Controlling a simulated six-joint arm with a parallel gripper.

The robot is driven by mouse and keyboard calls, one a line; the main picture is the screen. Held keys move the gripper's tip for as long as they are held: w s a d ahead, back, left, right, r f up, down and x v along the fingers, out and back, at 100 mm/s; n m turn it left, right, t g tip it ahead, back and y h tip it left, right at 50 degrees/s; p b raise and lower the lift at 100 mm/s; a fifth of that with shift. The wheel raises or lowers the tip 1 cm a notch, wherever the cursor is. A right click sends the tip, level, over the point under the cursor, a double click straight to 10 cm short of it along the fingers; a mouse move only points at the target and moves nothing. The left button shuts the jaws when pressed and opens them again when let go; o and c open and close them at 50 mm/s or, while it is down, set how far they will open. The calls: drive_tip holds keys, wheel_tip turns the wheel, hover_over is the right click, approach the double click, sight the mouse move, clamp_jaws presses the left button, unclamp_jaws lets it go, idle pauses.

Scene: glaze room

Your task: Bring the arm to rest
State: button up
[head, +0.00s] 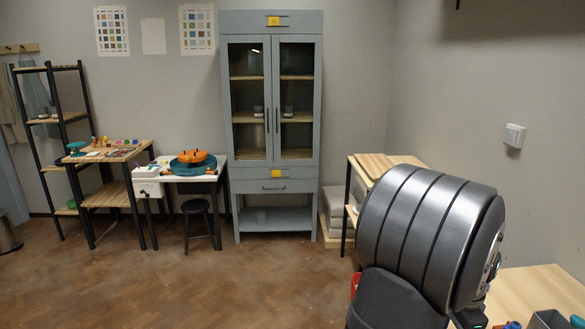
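My arm (430,240) fills the lower right of the head view as a large dark grey, banded link. It stands in front of a wooden table and a wooden-topped shelf. My gripper is not visible, so its state and anything it may hold are hidden.
A grey glass-door cabinet (229,110) stands at the back wall, doors closed. Left of it are a white table (207,178) with an orange and teal wheel, a black stool (196,206) and a wooden workbench (118,195). A wooden table (545,286) is at lower right. The middle floor is clear.

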drive_tip(key=s+r, duration=0.3)
drive_tip(key=s, duration=0.8)
drive_tip(key=s+r, duration=0.3)
drive_tip(key=s, duration=0.7)
drive_tip(key=w+f, duration=0.2)
drive_tip(key=w, duration=0.1)
drive_tip(key=w+f, duration=0.2)
drive_tip(key=w, duration=0.2)
drive_tip(key=w+f, duration=0.3)
drive_tip(key=shift+w+a, duration=0.1)
drive_tip(key=shift+w, duration=0.2)
drive_tip(key=f, duration=0.3)
drive_tip(key=shift+w+f, duration=0.25)
drive_tip(key=shift+w, duration=0.15)
wheel_tip(320, 180, up, 9)
drive_tip(key=shift+f, duration=0.2)
